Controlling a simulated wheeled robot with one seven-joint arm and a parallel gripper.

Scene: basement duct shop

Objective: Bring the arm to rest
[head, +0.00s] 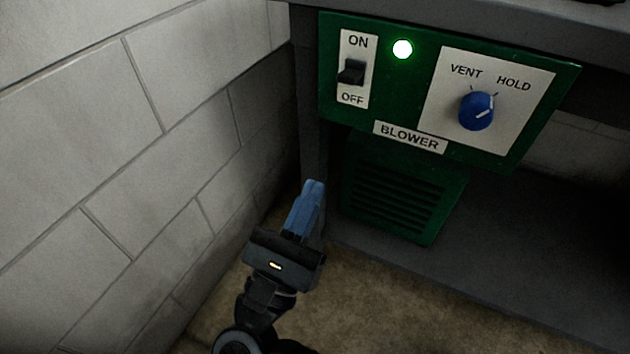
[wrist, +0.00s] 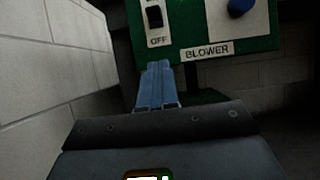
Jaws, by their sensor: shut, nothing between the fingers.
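My gripper (head: 314,184) is shut and empty, its blue fingers pressed together and pointing up toward the blower panel. In the head view it is below and left of the green panel (head: 402,100), apart from it in the picture. In the wrist view the closed fingers (wrist: 159,66) overlap the panel's lower edge, below the switch. My arm reaches up from the bottom of the head view.
The panel carries a black ON/OFF switch (head: 351,72), a lit green lamp (head: 402,49) and a blue VENT/HOLD knob (head: 477,111). A louvred green box (head: 403,195) is below. A block wall (head: 90,150) runs close on the left. Bare floor (head: 370,300) lies below.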

